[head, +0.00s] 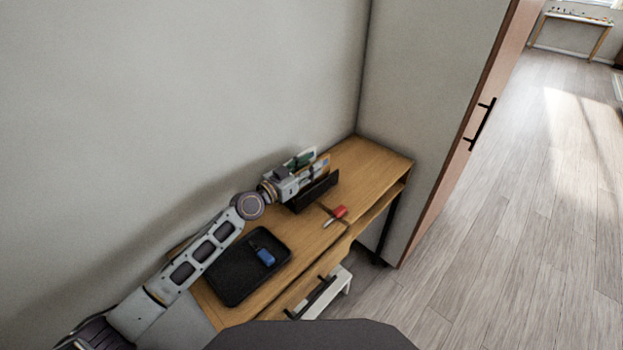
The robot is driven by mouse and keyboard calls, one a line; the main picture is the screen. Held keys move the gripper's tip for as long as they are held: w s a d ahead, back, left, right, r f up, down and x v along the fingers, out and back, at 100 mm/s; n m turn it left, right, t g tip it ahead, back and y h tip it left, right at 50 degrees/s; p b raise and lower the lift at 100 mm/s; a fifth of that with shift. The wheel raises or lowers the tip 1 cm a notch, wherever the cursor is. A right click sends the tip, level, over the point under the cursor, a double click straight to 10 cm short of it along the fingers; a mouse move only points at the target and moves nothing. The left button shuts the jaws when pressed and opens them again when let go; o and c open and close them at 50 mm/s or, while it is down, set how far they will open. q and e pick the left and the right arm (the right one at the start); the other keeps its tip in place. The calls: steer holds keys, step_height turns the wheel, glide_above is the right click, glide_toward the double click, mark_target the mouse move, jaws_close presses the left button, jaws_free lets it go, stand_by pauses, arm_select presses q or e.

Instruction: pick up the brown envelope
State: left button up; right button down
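A black letter holder (318,191) stands on the wooden desk near the wall, with several cards and papers upright in it. A brown-orange edge (325,160) shows among them and looks like the brown envelope; most of it is hidden. My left gripper (312,171) is at the holder, among or right beside the papers. Its fingertips are small and partly covered, so I cannot tell whether they are open or shut, or touching the envelope. My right gripper is not in view.
A black tray (228,283) with a blue item (265,257) lies at the desk's near left. A red-handled tool (335,215) lies in front of the holder. The desk's right end (370,160) is clear. A wooden door (470,130) stands to the right.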

arm_select(q)
steer(key=shift+c, duration=0.2)
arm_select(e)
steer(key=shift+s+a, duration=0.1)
arm_select(q)
jaws_close()
steer(key=shift+r, duration=0.2)
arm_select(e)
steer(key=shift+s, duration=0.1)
